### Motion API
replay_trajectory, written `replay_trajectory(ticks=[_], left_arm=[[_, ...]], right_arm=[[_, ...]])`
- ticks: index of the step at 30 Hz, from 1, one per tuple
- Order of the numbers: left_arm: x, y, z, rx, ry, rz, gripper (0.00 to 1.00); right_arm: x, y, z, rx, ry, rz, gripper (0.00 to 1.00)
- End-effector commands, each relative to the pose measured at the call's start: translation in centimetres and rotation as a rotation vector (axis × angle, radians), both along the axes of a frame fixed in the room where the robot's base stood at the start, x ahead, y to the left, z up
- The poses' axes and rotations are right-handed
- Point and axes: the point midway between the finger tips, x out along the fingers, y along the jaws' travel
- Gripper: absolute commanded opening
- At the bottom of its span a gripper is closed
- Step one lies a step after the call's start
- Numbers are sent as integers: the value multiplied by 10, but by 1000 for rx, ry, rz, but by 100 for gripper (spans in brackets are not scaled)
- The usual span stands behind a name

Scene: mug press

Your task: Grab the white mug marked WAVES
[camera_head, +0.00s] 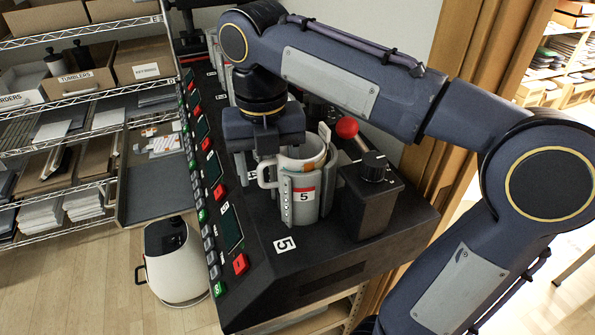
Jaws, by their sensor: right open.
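A white mug (303,152) sits upright in the press clamp marked 5 (305,196), with its handle (266,174) pointing left. The clamp's wall covers much of its side, and I cannot read any WAVES mark on it. My right gripper (263,165) is open and points down at the mug's handle side. One finger shows left of the handle; the other is hard to make out. I cannot tell whether it touches the mug. My left gripper is not in view.
A black control box with a knob (372,168) and a red ball lever (347,127) stand right of the clamp. Other presses line the black bench (270,255) behind my arm. A white bin (178,262) stands on the floor; wire shelves (90,95) are at left.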

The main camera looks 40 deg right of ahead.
Motion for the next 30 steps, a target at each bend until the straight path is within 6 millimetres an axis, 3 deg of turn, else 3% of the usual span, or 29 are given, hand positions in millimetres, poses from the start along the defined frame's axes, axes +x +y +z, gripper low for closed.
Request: replay_trajectory(ticks=[4,12,24,30], left_arm=[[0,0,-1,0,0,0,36],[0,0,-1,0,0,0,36],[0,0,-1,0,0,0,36],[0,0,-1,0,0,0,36]], right_arm=[[0,-1,-17,0,1,-2,60],[0,0,-20,1,0,-2,60],[0,0,-19,0,0,-1,8],[0,0,-19,1,0,-1,6]])
